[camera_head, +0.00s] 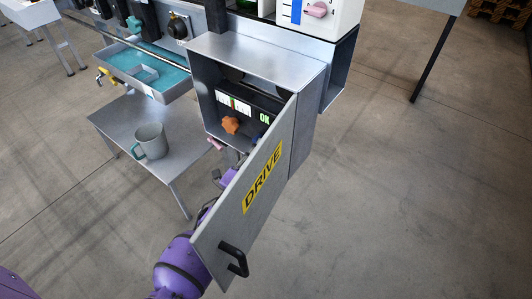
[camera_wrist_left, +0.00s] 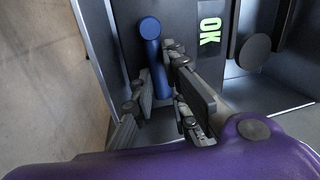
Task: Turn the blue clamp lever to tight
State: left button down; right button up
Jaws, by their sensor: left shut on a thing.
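The blue clamp lever (camera_wrist_left: 151,30) is in the left wrist view, on the dark panel beside the green OK display (camera_wrist_left: 209,31). It has a round knob end and a bar running down between my fingers. My left gripper (camera_wrist_left: 161,72) is shut on the lever's bar, one finger on each side. In the head view my purple left arm (camera_head: 183,268) reaches up behind the open DRIVE door (camera_head: 244,200), which hides most of the gripper. I cannot make out the lever clearly there. My right gripper is not in view.
The open grey cabinet (camera_head: 254,60) holds an orange knob (camera_head: 230,125) and a gauge with a red-green band (camera_head: 234,104). The door with its black handle (camera_head: 234,259) stands close beside my arm. A grey mug (camera_head: 152,141) stands on a low table (camera_head: 185,160) to the left.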

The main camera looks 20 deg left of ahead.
pick_arm(q)
jog(key=shift+f+m, duration=0.25)
jog(key=shift+m, duration=0.15)
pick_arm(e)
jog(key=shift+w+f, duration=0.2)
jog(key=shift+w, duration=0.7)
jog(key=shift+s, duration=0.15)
pick_arm(q)
jog(key=c, duration=1.7)
grip_release()
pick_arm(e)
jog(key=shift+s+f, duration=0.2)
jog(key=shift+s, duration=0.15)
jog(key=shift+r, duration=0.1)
pick_arm(q)
jog(key=v, duration=1.2)
jog(key=shift+a, duration=0.15)
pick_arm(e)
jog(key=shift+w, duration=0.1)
